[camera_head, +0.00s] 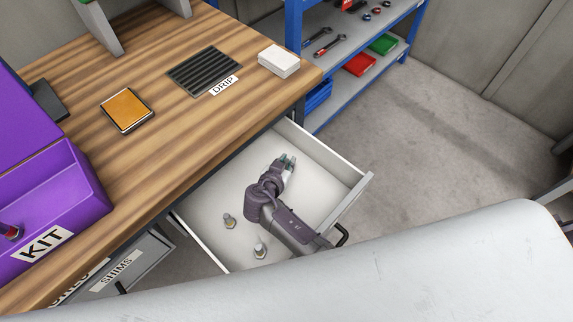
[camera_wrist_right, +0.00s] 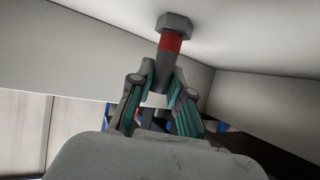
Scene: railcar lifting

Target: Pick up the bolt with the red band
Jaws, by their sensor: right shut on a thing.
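My right gripper (camera_head: 287,160) reaches into the open white drawer (camera_head: 325,157) under the wooden bench. In the right wrist view my right gripper (camera_wrist_right: 164,98) is shut on the shank of the bolt with the red band (camera_wrist_right: 172,43). The bolt has a grey hex head, and the red band sits just below it. In the head view this bolt is too small to make out at the fingertips. Two other bolts stand in the drawer, one nearer the bench (camera_head: 229,221) and one nearer the drawer front (camera_head: 260,251). My left gripper is not in view.
The bench holds a purple KIT box (camera_head: 60,200), an orange pad (camera_head: 126,109), a black DRIP tray (camera_head: 205,70) and a white block (camera_head: 279,61). A blue shelf (camera_head: 350,35) with tools and bins stands behind. The drawer walls surround my right gripper. The floor on the right is clear.

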